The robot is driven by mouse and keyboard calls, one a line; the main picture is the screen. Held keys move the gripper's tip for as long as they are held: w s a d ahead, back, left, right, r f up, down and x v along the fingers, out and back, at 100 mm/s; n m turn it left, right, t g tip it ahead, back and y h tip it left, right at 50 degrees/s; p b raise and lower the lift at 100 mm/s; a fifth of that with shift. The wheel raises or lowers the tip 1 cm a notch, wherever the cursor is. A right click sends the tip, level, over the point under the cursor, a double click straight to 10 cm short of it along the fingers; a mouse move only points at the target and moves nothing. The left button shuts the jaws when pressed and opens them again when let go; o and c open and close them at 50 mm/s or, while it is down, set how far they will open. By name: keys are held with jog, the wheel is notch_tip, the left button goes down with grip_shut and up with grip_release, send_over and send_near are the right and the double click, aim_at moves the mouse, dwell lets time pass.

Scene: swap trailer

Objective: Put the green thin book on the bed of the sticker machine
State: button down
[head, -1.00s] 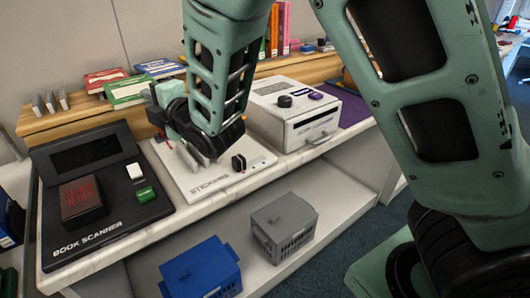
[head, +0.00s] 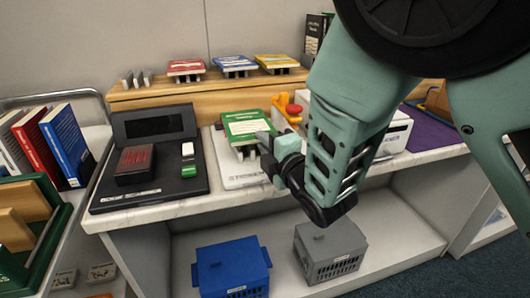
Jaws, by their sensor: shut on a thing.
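The green book (head: 247,125) is thin, with a white and green cover. My gripper (head: 262,148) is shut on its near right edge and holds it tilted, cover toward the camera. The white sticker machine (head: 235,180), lettered on its front edge, lies on the counter below and behind the book in the picture. The book and my gripper hide much of its bed. I cannot tell how large the gap between book and bed is.
A black book scanner (head: 150,182) stands left of the machine. Red (head: 186,68), blue (head: 234,63) and yellow (head: 276,61) books rest on the wooden ledge (head: 165,98). An orange-red item (head: 290,108) is close behind my gripper. Blue (head: 232,268) and grey (head: 331,250) crates are below.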

notch_tip(320, 180, down, 3)
jog(key=shift+f, duration=0.1)
